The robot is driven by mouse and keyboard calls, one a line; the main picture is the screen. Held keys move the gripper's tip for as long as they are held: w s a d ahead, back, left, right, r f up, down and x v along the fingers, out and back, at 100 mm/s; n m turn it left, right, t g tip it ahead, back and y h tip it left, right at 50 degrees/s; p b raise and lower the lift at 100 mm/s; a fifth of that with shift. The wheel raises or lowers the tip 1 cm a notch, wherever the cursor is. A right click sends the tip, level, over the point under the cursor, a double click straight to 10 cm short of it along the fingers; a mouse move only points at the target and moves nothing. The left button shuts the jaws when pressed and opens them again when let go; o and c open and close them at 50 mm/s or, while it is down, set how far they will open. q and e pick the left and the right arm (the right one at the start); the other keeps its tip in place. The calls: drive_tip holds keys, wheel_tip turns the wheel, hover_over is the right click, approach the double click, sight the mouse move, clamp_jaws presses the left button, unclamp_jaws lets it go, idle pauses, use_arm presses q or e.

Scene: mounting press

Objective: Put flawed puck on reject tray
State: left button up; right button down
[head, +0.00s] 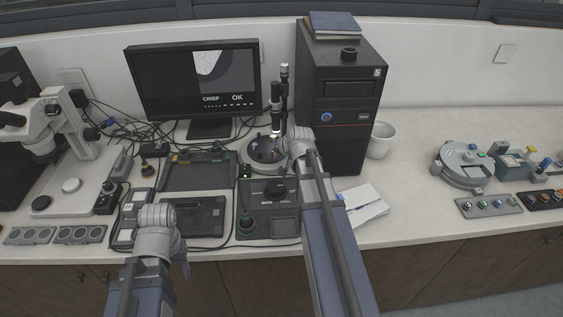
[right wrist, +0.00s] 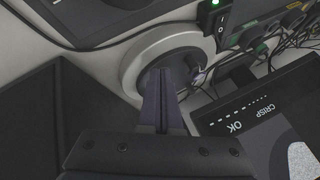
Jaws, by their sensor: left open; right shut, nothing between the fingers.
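My right gripper (right wrist: 160,85) shows in the right wrist view with its fingers shut and nothing between them. It is over or near a round pale base with a dark centre (right wrist: 165,60). In the head view this round stage (head: 264,151), under an upright microscope camera, is partly hidden by my right arm. My left arm ends over the front left of the bench; its fingers are hidden. I cannot pick out the flawed puck. Grey trays with round wells (head: 54,235) lie at front left, and one with small pucks (head: 488,206) at right; I cannot tell which is the reject tray.
A monitor (head: 195,80) reads CRISP and OK. A black computer tower (head: 340,100) stands right of the stage. A stereo microscope (head: 45,125) is at left, a round grey machine (head: 466,164) at right. A white cup (head: 381,140) and papers (head: 363,204) lie between. Cables run behind.

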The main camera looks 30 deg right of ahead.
sight(259, 156)
drive_tip(key=b+x, duration=0.2)
drive_tip(key=x, duration=0.1)
drive_tip(key=shift+w+f, duration=0.1)
drive_tip(key=shift+f, duration=0.15)
drive_tip(key=shift+w+a+r+p, duration=0.2)
drive_tip(key=shift+w+a+p, duration=0.05)
drive_tip(key=shift+w+a, duration=0.2)
drive_tip(key=shift+w+a+r+p, duration=0.2)
drive_tip(key=shift+w+a, duration=0.1)
drive_tip(key=shift+w, duration=0.15)
use_arm(q)
drive_tip(key=shift+f, duration=1.05)
use_arm(e)
drive_tip(key=shift+w+a, duration=0.45)
drive_tip(key=shift+w, duration=0.1)
drive_tip(key=shift+w+a, duration=0.7)
drive_tip(key=shift+a, duration=0.25)
drive_tip(key=shift+s, duration=0.15)
